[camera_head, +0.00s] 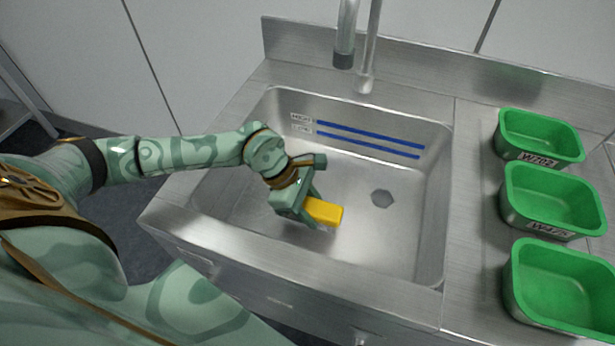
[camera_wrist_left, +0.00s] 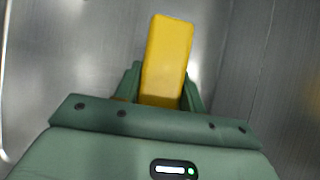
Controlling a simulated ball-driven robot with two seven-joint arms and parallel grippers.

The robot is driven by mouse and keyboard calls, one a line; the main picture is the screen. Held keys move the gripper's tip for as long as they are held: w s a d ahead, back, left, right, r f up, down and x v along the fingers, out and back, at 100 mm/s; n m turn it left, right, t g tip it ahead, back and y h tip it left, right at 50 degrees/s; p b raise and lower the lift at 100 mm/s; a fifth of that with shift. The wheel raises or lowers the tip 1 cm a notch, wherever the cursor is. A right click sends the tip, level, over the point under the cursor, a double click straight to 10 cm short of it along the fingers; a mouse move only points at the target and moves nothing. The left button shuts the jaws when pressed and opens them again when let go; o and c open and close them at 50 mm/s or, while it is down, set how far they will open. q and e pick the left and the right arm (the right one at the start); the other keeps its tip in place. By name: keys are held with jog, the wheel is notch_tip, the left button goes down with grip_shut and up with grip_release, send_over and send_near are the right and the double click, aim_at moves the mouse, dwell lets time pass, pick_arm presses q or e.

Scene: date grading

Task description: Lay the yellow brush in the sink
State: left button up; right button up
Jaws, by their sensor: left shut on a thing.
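The yellow brush (camera_head: 324,212) is a plain yellow block in the head view, held in my left gripper (camera_head: 308,207). The left wrist view shows the brush (camera_wrist_left: 167,58) sticking out between the two green fingers of the left gripper (camera_wrist_left: 160,92). The gripper is shut on it, and the fingers hide its near end. The brush is over the steel sink (camera_head: 400,240), toward the front wall of the basin. I cannot tell whether it touches the basin floor. My right gripper is not in view.
A faucet (camera_head: 366,50) hangs over the back of the sink. A dark drain (camera_head: 382,198) is right of the brush, with clear basin floor around it. Blue stripes (camera_head: 369,139) mark the back wall. Green bins (camera_head: 540,134) line the right counter.

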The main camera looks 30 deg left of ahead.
aim_at(305, 226)
pick_arm(q)
jog(key=shift+a+f, duration=0.5)
jog(key=shift+f, duration=0.1)
jog(key=f, duration=0.1)
jog(key=f+b, duration=0.1)
jog(key=f, duration=0.2)
jog(key=shift+s+a+b, duration=0.1)
jog(key=shift+a+b, duration=0.25)
jog(key=shift+r, duration=0.1)
jog(key=o, duration=1.1)
jog(key=shift+o, duration=0.2)
